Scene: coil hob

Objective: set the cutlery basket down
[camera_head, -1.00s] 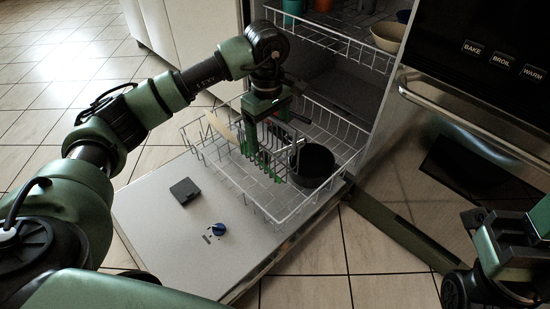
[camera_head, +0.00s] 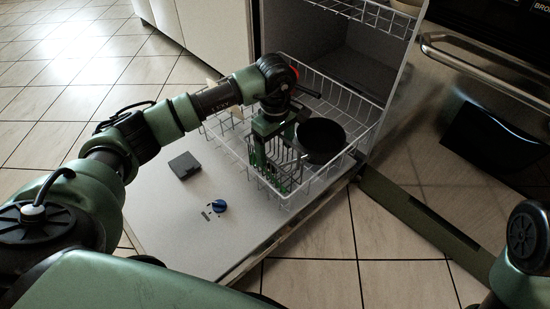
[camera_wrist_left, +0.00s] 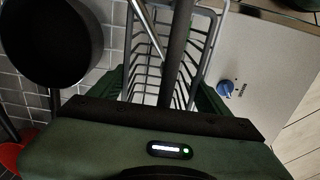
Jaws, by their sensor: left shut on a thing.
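The grey ribbed cutlery basket (camera_head: 286,167) is at the near part of the dishwasher's pulled-out lower wire rack (camera_head: 226,146). My left gripper (camera_head: 279,146) comes down on it from above and is shut on it. In the left wrist view the basket (camera_wrist_left: 146,75) shows between my green fingers, with its dark upright handle running up the middle. The basket looks upright. I cannot tell whether its bottom touches the rack floor. My right gripper is out of view; only part of the right arm shows at the lower right edge.
A black pan (camera_head: 322,137) stands in the rack right beside the basket. The open dishwasher door (camera_head: 172,228) lies below, with a blue knob (camera_head: 219,206) and a dark square lid (camera_head: 184,165). The upper rack (camera_head: 368,12) hangs behind. An oven handle (camera_head: 490,75) is at the right.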

